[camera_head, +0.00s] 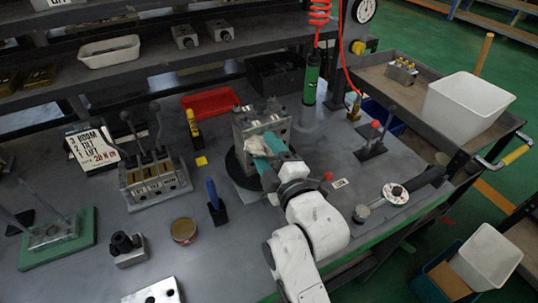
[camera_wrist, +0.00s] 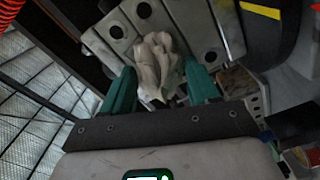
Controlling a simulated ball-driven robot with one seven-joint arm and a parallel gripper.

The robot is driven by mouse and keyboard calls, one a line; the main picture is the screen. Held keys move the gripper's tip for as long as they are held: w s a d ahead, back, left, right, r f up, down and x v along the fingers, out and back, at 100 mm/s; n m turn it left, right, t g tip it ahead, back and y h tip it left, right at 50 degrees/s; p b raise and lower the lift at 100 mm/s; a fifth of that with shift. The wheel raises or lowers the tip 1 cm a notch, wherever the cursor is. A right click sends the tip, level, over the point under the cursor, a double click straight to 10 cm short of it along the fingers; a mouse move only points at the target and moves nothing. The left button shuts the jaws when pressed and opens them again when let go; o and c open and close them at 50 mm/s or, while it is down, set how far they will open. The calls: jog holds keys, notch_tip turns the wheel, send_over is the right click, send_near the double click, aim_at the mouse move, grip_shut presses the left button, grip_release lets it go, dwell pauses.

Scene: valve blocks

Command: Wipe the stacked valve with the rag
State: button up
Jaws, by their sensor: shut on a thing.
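The stacked valve (camera_head: 262,124) is a grey metal block standing on a dark round base on the workbench, in the middle of the head view. In the wrist view its face (camera_wrist: 185,25) with round dark ports fills the top. The rag (camera_head: 257,146) is a crumpled off-white cloth, seen between the green fingers in the wrist view (camera_wrist: 158,65). My gripper (camera_head: 268,152) is shut on the rag right at the valve's near side. The rag lies against or just in front of the valve face; exact contact cannot be told.
A lever valve bank (camera_head: 155,180) stands left, with a sign (camera_head: 93,145) behind it. A blue-handled tool (camera_head: 214,200), a round tin (camera_head: 183,231) and a red tray (camera_head: 210,102) are nearby. A green cylinder (camera_head: 311,80) hangs behind right. A gauge-like disc (camera_head: 395,193) lies right.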

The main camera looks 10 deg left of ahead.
jog(key=shift+w, duration=0.1)
jog(key=shift+w+d+b, duration=0.5)
jog(key=shift+d+b, duration=0.1)
jog(key=shift+d, duration=0.25)
jog(key=shift+w+d+b, duration=0.45)
jog(key=shift+d+b, duration=0.15)
jog(key=shift+d, duration=0.25)
jog(key=shift+w, duration=0.15)
jog(key=shift+s+a+r+p, duration=0.1)
jog(key=shift+s+a+p, duration=0.2)
jog(key=shift+a, duration=0.35)
jog(key=shift+s+a+p, duration=0.1)
jog(key=shift+s+a, duration=0.3)
jog(key=shift+a, duration=0.2)
jog(key=shift+s+a, duration=0.4)
jog(key=shift+a, duration=0.35)
jog(key=shift+c, duration=0.6)
